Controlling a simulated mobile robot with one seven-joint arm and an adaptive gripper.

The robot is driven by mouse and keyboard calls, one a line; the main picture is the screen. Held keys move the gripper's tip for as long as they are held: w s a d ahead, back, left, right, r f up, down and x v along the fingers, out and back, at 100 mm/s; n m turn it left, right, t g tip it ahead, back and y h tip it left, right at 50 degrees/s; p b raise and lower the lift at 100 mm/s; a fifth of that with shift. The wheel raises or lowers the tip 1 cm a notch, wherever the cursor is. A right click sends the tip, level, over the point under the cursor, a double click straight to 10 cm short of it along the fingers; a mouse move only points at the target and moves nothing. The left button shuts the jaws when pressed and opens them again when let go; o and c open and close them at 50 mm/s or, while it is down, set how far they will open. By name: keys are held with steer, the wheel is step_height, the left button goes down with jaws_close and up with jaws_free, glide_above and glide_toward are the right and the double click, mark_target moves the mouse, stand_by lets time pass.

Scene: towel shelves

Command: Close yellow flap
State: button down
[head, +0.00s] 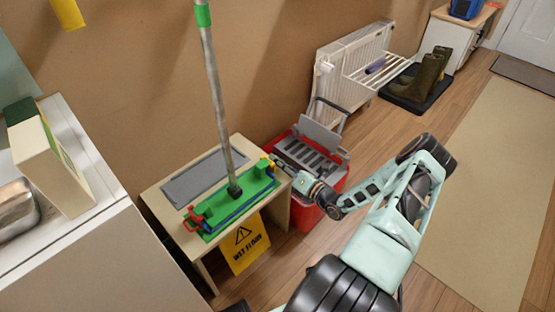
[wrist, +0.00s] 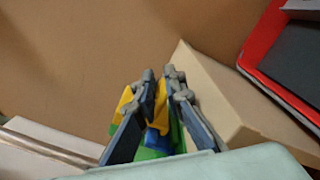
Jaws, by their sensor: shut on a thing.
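A green flat mop head (head: 230,208) lies on a small wooden table, with a grey pole standing up from its middle. The yellow flap (head: 266,161) is at its right end, mostly hidden by my gripper (head: 276,170). In the wrist view my gripper (wrist: 160,80) has its fingers closed around a yellow piece of the flap (wrist: 159,108), with blue and green parts of the mop head (wrist: 153,153) below. More yellow shows beside the left finger. A red flap (head: 192,218) is at the mop head's left end. The flap's exact angle is hard to tell.
The small table (head: 158,200) also holds a grey panel (head: 200,177). A red bucket (head: 305,217) with a grey wringer stands close on the right. A yellow wet-floor sign (head: 243,250) is at the table's front. Open floor lies to the right.

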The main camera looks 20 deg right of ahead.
steer(key=shift+s+a+f+m, duration=0.1)
steer(key=shift+s+f+m, duration=0.05)
steer(key=shift+f+m, duration=0.35)
steer(key=shift+s+a, duration=0.1)
steer(key=shift+a, duration=0.15)
steer(key=c, duration=2.2)
jaws_free()
steer(key=shift+f, duration=0.1)
steer(key=shift+o, duration=0.4)
steer(key=shift+d, duration=0.15)
steer(key=v, duration=1.2)
